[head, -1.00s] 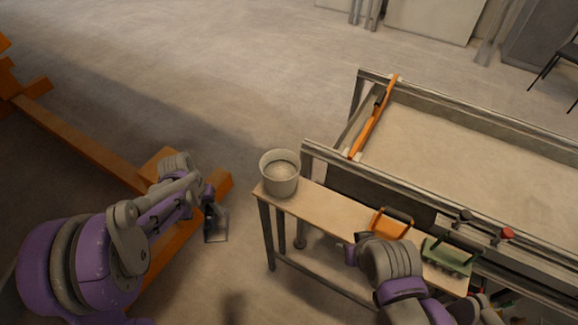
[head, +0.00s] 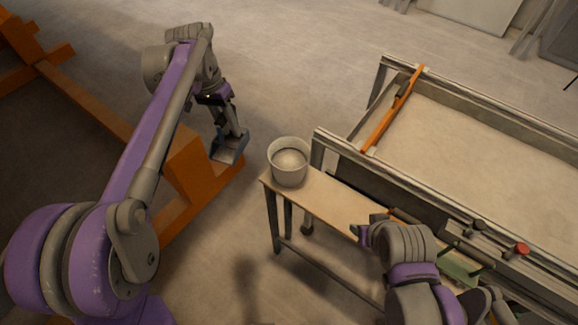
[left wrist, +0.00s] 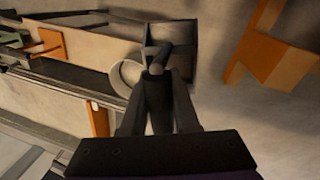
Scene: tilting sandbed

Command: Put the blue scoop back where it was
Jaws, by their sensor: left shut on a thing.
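The blue scoop (head: 230,149) looks dark blue-grey and has a broad, flat pan. My left gripper (head: 228,118) is shut on its handle and holds it in the air, left of the bench. In the left wrist view my left gripper (left wrist: 158,72) points at the scoop (left wrist: 180,42), whose pan partly covers the white bucket. The green scoop (head: 461,269) is on the bench, partly behind my right arm. The orange scoop (head: 402,215) is mostly hidden by that arm; it shows in the left wrist view (left wrist: 50,43). My right gripper (head: 366,235) is over the bench; its jaws are unclear.
The white bucket (head: 289,167) with pale contents stands on the left end of the narrow wooden bench (head: 325,199). The sandbed (head: 470,135) lies behind it, with an orange bar (head: 393,110) across its left end. An orange beam frame (head: 190,170) stands below my left arm.

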